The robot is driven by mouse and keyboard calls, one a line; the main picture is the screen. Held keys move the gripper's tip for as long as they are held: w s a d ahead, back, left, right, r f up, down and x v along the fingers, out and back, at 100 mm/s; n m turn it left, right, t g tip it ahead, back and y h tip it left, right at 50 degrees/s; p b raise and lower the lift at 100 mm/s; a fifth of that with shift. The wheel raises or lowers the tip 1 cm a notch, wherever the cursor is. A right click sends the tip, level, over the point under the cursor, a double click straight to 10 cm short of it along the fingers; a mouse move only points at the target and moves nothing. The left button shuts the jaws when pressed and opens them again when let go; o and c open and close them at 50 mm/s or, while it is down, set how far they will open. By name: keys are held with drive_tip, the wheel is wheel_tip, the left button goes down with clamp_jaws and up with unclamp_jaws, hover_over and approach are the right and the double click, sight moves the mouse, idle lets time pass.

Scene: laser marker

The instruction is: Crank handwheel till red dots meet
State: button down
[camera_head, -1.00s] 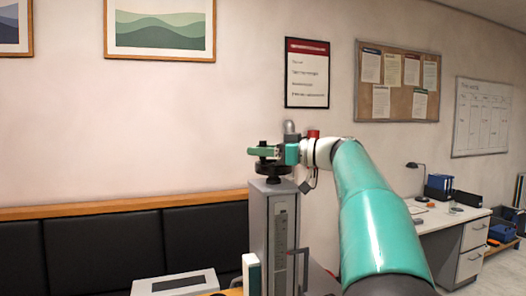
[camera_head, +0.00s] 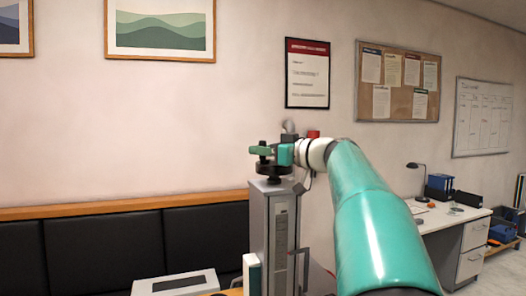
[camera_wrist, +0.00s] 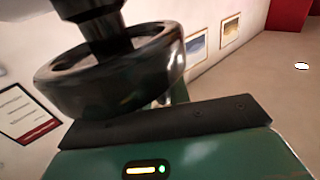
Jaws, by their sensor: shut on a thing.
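The black handwheel (camera_head: 272,172) sits on top of a tall grey column (camera_head: 270,230) in the head view. My gripper (camera_head: 262,151) is at the wheel's upper side, shut on its crank handle (camera_head: 262,144), which shows as a small dark upright knob. In the wrist view the dark wheel rim (camera_wrist: 115,80) fills the upper left, close to my gripper's green body. The fingertips' hold is largely hidden there. The red dots cannot be seen in either view.
A light grey box (camera_head: 175,284) stands low at the left of the column. A black padded bench back (camera_head: 105,250) runs along the wall. A desk (camera_head: 455,225) with a lamp and blue boxes stands at the right.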

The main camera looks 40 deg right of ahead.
drive_tip(key=m+h, duration=0.1)
drive_tip(key=h, duration=0.1)
drive_tip(key=m+t+h, duration=0.1)
drive_tip(key=m+h, duration=0.1)
drive_tip(key=w+m+h, duration=0.1)
drive_tip(key=h, duration=0.2)
drive_tip(key=shift+d+m, duration=0.15)
drive_tip(key=shift+m, duration=0.15)
drive_tip(key=shift+w+d+m+h, duration=0.1)
drive_tip(key=shift+d+m+h, duration=0.15)
drive_tip(key=shift+m+h, duration=0.75)
drive_tip(key=shift+w+d+m+h, duration=0.15)
drive_tip(key=shift+m+h, duration=0.35)
drive_tip(key=shift+h, duration=0.9)
drive_tip(key=shift+d+m+g+h, duration=0.25)
drive_tip(key=shift+m+g+h, duration=0.35)
drive_tip(key=shift+h, duration=0.4)
drive_tip(key=c, duration=1.4)
unclamp_jaws()
drive_tip(key=shift+o, duration=0.2)
drive_tip(key=v, duration=1.3)
drive_tip(key=shift+s, duration=0.35)
drive_tip(key=shift+a+f, duration=0.1)
